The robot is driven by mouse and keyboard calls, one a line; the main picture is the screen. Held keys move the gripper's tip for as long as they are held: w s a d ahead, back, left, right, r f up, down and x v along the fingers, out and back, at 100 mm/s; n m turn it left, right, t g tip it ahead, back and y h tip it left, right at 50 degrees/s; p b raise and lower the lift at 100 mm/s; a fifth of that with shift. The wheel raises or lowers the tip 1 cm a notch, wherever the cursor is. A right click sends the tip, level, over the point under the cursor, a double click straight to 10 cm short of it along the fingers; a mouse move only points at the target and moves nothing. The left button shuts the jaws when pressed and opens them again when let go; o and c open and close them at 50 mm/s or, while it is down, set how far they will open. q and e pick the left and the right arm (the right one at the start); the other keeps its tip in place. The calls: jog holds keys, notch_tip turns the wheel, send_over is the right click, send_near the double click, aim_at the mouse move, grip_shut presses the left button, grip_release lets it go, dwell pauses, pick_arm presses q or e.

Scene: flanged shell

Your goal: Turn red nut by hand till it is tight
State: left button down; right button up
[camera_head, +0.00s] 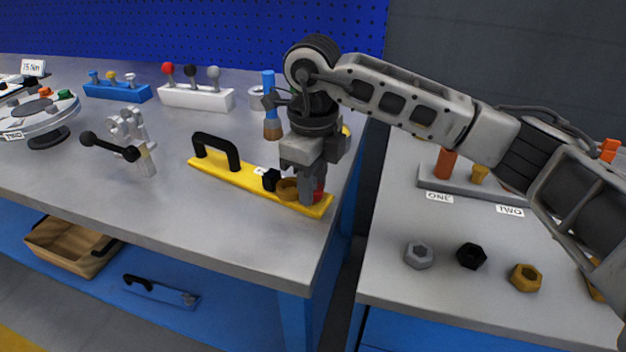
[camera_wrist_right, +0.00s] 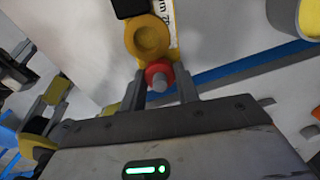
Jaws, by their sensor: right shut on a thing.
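The red nut (camera_head: 319,191) is at the right end of a yellow bar tool (camera_head: 245,177) with a black handle, lying on the grey bench. My right gripper (camera_head: 312,196) comes down over that end and is shut on the red nut. In the right wrist view the red nut (camera_wrist_right: 158,70) sits between the two fingers (camera_wrist_right: 161,88), with a grey stud end in its middle. A yellow ring (camera_wrist_right: 149,38) is right beside it. The fingers partly hide the nut in the head view. My left gripper is not in view.
A brush with a blue handle (camera_head: 269,90) stands behind my right gripper. A grey fixture with a black bar (camera_head: 110,147) is to the left. Knob racks (camera_head: 196,97) stand at the back. Loose nuts (camera_head: 419,255) lie on the right bench, across a gap.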

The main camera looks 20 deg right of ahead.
jog(key=shift+r, duration=0.1)
jog(key=o, duration=1)
notch_tip(320, 180, up, 16)
jog(key=shift+f+p, duration=0.1)
jog(key=shift+p, duration=0.65)
